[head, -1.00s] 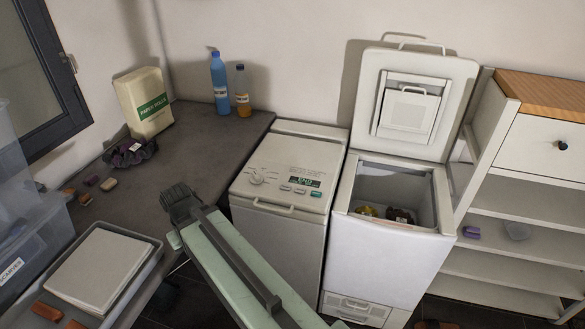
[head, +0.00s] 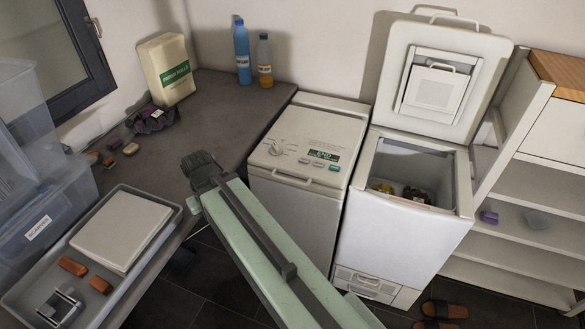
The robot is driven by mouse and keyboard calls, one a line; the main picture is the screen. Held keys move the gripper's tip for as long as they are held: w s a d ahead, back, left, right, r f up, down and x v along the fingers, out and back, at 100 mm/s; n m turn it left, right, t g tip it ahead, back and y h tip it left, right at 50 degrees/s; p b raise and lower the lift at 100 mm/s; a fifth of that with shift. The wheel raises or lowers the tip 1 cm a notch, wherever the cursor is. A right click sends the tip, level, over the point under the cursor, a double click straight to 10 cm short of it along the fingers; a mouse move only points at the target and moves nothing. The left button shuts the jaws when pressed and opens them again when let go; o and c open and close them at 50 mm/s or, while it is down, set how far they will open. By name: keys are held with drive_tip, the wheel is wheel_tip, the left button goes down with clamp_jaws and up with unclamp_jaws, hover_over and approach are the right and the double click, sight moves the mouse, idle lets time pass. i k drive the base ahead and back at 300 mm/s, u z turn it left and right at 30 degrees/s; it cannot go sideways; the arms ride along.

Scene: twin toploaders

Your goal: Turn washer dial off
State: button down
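The white top-loader (head: 310,145) with its lid shut stands in the middle. Its round white dial (head: 276,149) is at the left of the control panel; its exact setting is too small to read. A lit green display (head: 323,154) and several buttons are to the right of the dial. My gripper (head: 200,168) appears as the dark ribbed end of my pale green arm, left of this machine and apart from the dial. Its fingers cannot be made out. A second top-loader (head: 400,245) stands to the right with its lid (head: 437,85) raised and items inside; no dial shows on it.
The dark counter (head: 215,100) on the left holds a blue bottle (head: 242,52), an orange bottle (head: 264,62) and a paper sack (head: 166,70). A tray (head: 165,243) and clear bins (head: 40,160) are near left. Shelves (head: 520,235) stand right; slippers (head: 440,312) lie on the floor.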

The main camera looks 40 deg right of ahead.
sight(275, 151)
drive_tip(key=k, duration=0.5)
drive_tip(key=z, duration=0.55)
drive_tip(key=i, duration=0.85)
drive_tip(key=z, duration=0.2)
